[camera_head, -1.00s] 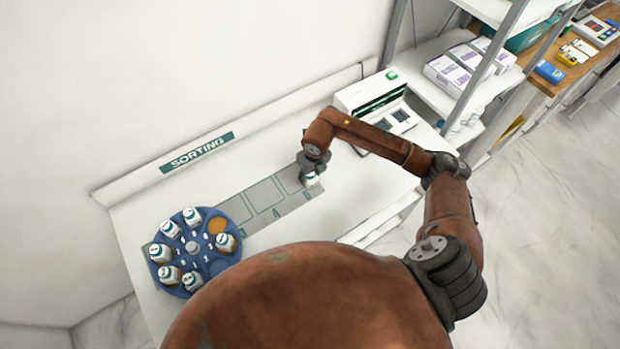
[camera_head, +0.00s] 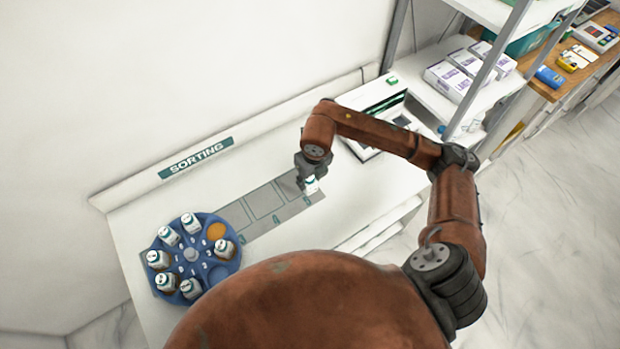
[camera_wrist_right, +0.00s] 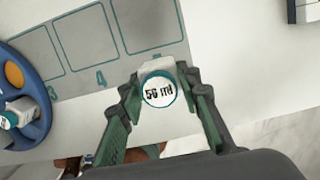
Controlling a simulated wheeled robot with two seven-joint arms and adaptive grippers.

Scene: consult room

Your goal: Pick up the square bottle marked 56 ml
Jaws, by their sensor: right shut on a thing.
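The bottle marked 56 ml (camera_wrist_right: 159,91) is between the fingers of my right gripper (camera_wrist_right: 160,92) in the right wrist view. Its round white top has a teal rim and faces the camera. My right gripper (camera_head: 307,176) is shut on this bottle, and the bottle's white body (camera_head: 312,185) shows below the fingers in the head view. It is over the right end of the grey marked strip (camera_head: 237,214). Whether the bottle touches the surface is hard to tell. My left gripper is not in view.
A blue round carousel (camera_head: 207,265) with several white bottles stands at the left of the white table (camera_head: 130,235). A white device (camera_head: 372,97) with a screen is behind my right arm. A SORTING sign (camera_head: 195,158) is on the back ledge. Shelves with boxes stand at the upper right.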

